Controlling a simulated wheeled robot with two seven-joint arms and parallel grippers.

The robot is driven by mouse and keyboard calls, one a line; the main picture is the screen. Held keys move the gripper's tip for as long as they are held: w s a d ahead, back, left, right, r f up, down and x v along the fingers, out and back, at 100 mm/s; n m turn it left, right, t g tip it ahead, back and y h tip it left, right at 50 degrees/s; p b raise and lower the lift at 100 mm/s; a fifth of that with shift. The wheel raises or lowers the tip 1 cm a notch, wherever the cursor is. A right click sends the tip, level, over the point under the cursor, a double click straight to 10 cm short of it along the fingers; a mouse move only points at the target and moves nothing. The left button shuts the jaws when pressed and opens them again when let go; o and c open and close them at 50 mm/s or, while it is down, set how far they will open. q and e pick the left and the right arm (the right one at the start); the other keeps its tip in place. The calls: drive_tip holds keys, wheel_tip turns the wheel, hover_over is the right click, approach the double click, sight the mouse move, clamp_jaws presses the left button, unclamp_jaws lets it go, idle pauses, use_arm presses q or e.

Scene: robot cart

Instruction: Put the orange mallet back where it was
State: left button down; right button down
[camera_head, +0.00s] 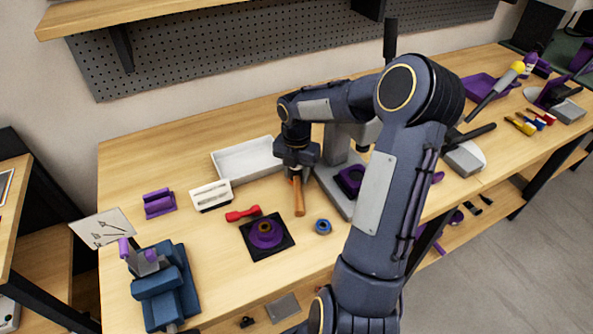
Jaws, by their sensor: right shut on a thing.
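The orange mallet (299,198) is in the grip of my right gripper (297,174), above or at the workbench near its middle. Its orange-brown handle points down toward the front of the bench. Its head is hidden by the gripper, and I cannot tell whether it touches the bench. My right arm comes in from the lower right and bends over the bench. My left gripper is not in view.
A white tray (231,170) lies just left of the gripper. A grey machine (335,187) stands close on its right. A red tool (242,214), a black mat (281,248) with a purple round part, and a blue ring (323,227) lie in front. A blue vise (165,290) is front left.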

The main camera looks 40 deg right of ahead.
drive_tip(key=c, duration=0.8)
unclamp_jaws()
wheel_tip(320, 180, up, 8)
drive_tip(key=shift+f, duration=0.1)
drive_tip(key=shift+a, duration=0.2)
drive_tip(key=s+a+r+m+t, duration=0.3)
drive_tip(key=s+a+r+m, duration=0.3)
drive_tip(key=s+a+m, duration=0.45)
drive_tip(key=s+a+m+t+y, duration=0.1)
drive_tip(key=s+a+m, duration=0.1)
drive_tip(key=a+m, duration=0.1)
drive_tip(key=s+a+f+m+y, duration=0.1)
drive_tip(key=s+a+m, duration=0.2)
drive_tip(key=m, duration=0.3)
drive_tip(key=s+a+f+m+t+y, duration=0.1)
drive_tip(key=s+a+m, duration=0.1)
drive_tip(key=a+m, duration=0.2)
drive_tip(key=shift+s+a+f+m+t+y, duration=0.1)
drive_tip(key=shift+s+a+m+t+y, duration=0.25)
drive_tip(key=shift+a, duration=0.25)
